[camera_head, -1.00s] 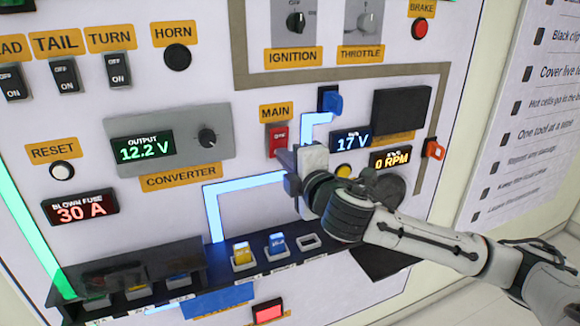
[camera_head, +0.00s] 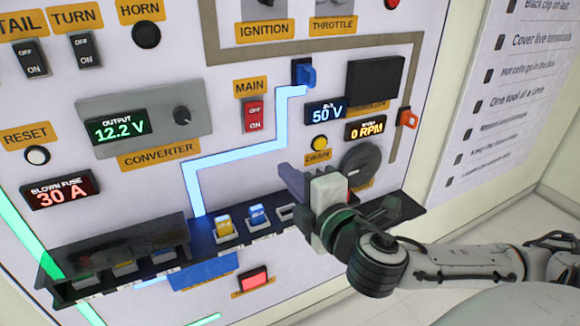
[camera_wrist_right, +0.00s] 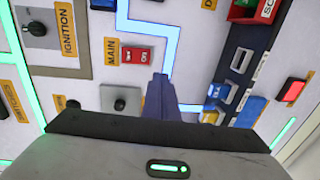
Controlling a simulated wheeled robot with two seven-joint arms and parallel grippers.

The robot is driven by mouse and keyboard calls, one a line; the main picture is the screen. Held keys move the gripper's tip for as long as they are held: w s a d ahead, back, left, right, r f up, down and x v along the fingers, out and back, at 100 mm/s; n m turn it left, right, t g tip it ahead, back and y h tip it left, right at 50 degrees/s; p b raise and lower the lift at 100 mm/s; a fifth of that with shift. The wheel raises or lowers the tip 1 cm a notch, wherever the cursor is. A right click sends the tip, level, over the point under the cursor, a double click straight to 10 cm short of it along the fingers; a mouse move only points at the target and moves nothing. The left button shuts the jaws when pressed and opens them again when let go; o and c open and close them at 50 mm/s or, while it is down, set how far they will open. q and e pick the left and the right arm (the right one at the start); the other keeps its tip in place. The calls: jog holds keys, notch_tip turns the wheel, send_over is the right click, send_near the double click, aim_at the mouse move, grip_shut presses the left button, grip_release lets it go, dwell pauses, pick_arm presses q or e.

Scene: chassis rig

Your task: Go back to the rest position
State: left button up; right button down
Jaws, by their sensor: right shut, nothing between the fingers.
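My right gripper (camera_head: 296,188) is shut and empty. It hovers in front of the panel's lower part, below the yellow DRAIN button (camera_head: 320,143), apart from the red MAIN switch (camera_head: 254,115). In the right wrist view its fingers (camera_wrist_right: 158,98) are together, pointing at the panel near the MAIN switch (camera_wrist_right: 136,55). My right arm comes in from the right. My left gripper is not in view. The voltage display (camera_head: 326,112) reads 50 V and the RPM display (camera_head: 366,128) reads 0 RPM.
A dark ledge (camera_head: 203,232) with yellow and blue fuses juts out below the gripper. A blue connector (camera_head: 303,73), an orange plug (camera_head: 408,118) and a round dark knob (camera_head: 361,160) stick out nearby. A white checklist (camera_head: 490,110) hangs at right. Open floor shows at lower right.

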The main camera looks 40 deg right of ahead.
dwell(0.6)
jog(key=s+a+f+m+g+y, duration=0.2)
jog(key=s+a+f+m+g, duration=0.1)
jog(key=f, duration=0.9)
jog(key=s+a+f+m+g+y, duration=0.2)
jog(key=a+f+m, duration=0.15)
jog(key=f, duration=0.85)
jog(key=s+a+f+m+g+y, duration=0.1)
jog(key=s+a+f+m, duration=0.2)
jog(key=s+f, duration=0.3)
jog(key=s+a+f+m+g, duration=0.1)
jog(key=s+a+f+m, duration=0.3)
jog(key=f, duration=0.4)
jog(key=shift+s+a+f+g+y, duration=0.4)
jog(key=shift+s+a, duration=0.05)
jog(key=shift+s, duration=0.65)
